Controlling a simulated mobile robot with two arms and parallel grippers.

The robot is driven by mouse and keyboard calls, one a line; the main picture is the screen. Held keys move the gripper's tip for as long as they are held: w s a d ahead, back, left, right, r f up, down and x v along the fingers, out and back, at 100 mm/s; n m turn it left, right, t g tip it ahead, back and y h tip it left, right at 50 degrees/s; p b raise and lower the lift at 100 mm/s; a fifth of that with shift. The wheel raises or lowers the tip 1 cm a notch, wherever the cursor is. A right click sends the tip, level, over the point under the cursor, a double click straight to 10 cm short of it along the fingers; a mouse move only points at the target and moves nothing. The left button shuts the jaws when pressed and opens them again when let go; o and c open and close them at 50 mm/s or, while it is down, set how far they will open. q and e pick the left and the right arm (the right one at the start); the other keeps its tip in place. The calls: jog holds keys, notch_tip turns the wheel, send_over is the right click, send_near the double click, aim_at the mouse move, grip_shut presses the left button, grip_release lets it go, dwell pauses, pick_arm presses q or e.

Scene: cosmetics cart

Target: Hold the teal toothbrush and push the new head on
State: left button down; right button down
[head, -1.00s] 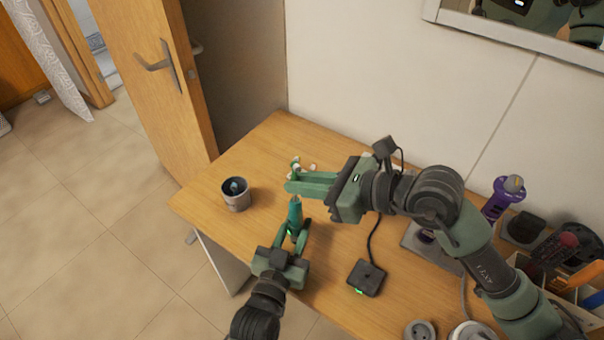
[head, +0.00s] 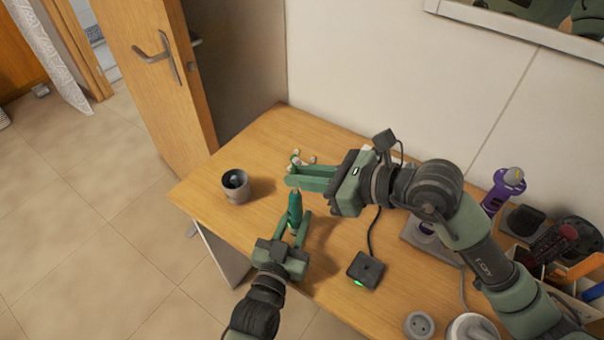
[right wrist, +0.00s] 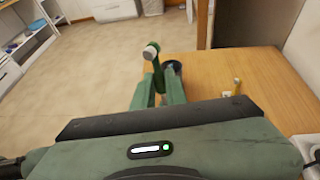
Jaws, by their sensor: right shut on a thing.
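The teal toothbrush handle (head: 294,212) stands nearly upright above the near edge of the wooden table. My left gripper (head: 292,228) is shut on its lower part. My right gripper (head: 291,181) reaches in from the right, just above the handle's tip, and is shut on the new head (head: 294,158). The head points upward; its green stem and pale round end (right wrist: 150,50) show in the right wrist view above the fingers. The fingers hide the head's lower end, so I cannot tell whether it touches the handle.
A grey cup (head: 236,187) stands left of the grippers. Small pale pieces lie behind my right fingers. A black charger (head: 365,269) with a cable sits to the right. A purple item (head: 504,190) and a filled organiser crowd the right side.

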jog(key=shift+f, duration=1.6)
dwell(0.3)
jog(key=c, duration=1.4)
grip_release()
jog(key=shift+o, duration=0.2)
jog(key=v, duration=1.2)
pick_arm(q)
jog(key=c, duration=1)
grip_release()
jog(key=shift+c, duration=0.2)
